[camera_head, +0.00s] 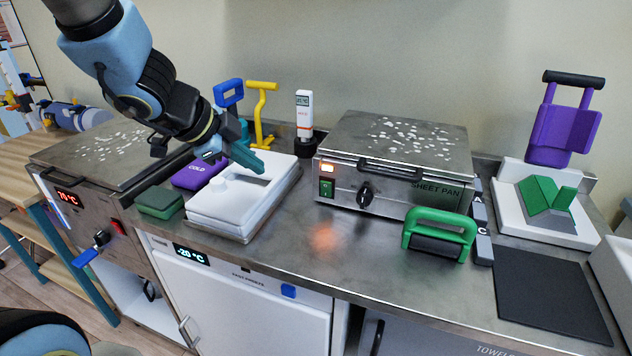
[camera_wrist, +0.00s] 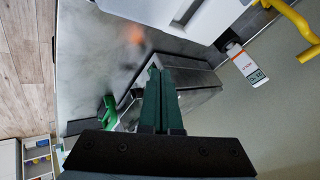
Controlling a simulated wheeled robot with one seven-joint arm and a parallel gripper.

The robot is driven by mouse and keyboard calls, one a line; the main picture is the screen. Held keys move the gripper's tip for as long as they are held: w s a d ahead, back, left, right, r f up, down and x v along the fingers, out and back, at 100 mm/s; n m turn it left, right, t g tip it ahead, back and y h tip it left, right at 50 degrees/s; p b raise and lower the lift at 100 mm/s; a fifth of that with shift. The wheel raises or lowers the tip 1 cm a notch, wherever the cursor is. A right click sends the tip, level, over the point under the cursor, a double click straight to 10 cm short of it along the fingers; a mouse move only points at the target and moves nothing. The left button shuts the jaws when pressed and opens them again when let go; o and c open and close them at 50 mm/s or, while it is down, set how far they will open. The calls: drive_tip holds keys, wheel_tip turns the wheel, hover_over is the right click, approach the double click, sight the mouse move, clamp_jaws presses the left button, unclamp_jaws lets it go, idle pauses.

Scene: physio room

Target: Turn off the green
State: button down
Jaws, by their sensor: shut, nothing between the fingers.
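A green rocker switch (camera_head: 326,188) sits on the front left of the metal sheet pan unit (camera_head: 420,150). An orange lamp (camera_head: 328,168) glows just above it, and a black knob (camera_head: 365,194) is to its right. In the wrist view the gripper (camera_wrist: 160,75) points toward the unit's metal body (camera_wrist: 200,95); the switch cannot be made out there. The fingers are apart from the switch.
A green-handled tool (camera_head: 440,233) stands on the counter before the unit's right side. Counter before the switch is clear. A black mat (camera_head: 550,295) lies at right.

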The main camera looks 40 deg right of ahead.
sight(326, 189)
drive_tip(key=s+m+g, duration=0.1)
drive_tip(key=s+d+m, duration=0.1)
drive_tip(key=s, duration=0.1)
drive_tip(key=s+m+g, duration=0.1)
drive_tip(key=s, duration=0.1)
drive_tip(key=shift+s+d+g, duration=0.2)
drive_tip(key=shift+d+g, duration=0.1)
drive_tip(key=shift+d, duration=0.1)
drive_tip(key=shift+f, duration=0.1)
drive_tip(key=b+x, duration=0.4)
drive_tip(key=x, duration=0.5)
drive_tip(key=shift+f, duration=0.4)
drive_tip(key=d, duration=0.1)
drive_tip(key=w+d, duration=0.1)
drive_tip(key=d+p, duration=0.1)
drive_tip(key=shift+w+r, duration=0.35)
drive_tip(key=shift+w+d, duration=0.25)
drive_tip(key=shift+d, duration=0.2)
